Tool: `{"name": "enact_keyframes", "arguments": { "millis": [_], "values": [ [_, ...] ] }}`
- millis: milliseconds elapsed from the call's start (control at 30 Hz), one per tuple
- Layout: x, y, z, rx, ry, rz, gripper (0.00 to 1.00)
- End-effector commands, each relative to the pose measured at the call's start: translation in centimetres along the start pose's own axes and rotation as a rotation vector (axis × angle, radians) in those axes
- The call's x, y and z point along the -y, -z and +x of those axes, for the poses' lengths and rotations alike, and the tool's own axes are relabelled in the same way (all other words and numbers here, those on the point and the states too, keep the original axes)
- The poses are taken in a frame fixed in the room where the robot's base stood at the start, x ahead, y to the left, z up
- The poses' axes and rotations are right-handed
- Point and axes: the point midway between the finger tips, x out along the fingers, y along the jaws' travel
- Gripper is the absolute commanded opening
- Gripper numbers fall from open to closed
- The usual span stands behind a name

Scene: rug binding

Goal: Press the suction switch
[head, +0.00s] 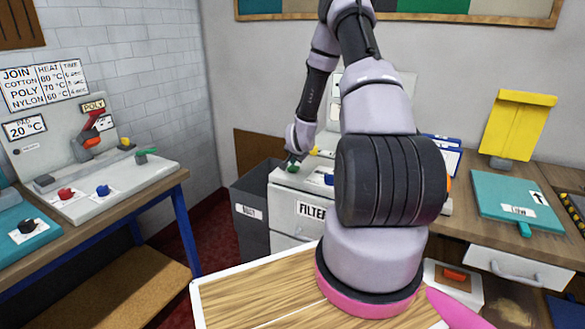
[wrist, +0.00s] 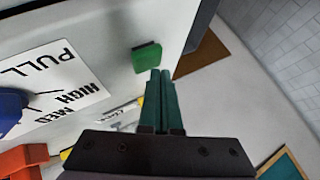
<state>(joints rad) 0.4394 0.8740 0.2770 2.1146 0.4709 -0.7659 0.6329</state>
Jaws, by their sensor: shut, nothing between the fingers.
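A small green switch block (wrist: 147,57) sits on the pale face of the filter unit (wrist: 110,25) in the wrist view. I take it for the suction switch, but I see no label on it. My gripper (wrist: 160,73) is shut and empty, its two dark green fingers side by side. The fingertips are very close to the block's lower edge; I cannot tell whether they touch. In the head view my gripper (head: 293,160) is over the left end of the filter unit (head: 285,193), partly covering the green part there.
A blue knob (wrist: 10,108) with a "PULL HIGH MED" label (wrist: 55,85) is beside the switch. A grey bin (head: 252,215) stands left of the filter unit. The press bench (head: 120,192) is at left, a teal board (head: 515,200) at right.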

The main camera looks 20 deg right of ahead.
Motion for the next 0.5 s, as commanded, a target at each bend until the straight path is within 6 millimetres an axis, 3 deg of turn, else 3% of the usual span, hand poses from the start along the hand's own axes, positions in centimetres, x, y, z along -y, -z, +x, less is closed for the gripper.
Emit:
{"name": "enact_keyframes", "arguments": {
  "millis": [500],
  "values": [
    [0.62, 0.63, -0.84, -0.001, 0.001, 0.000, 0.00]
  ]
}}
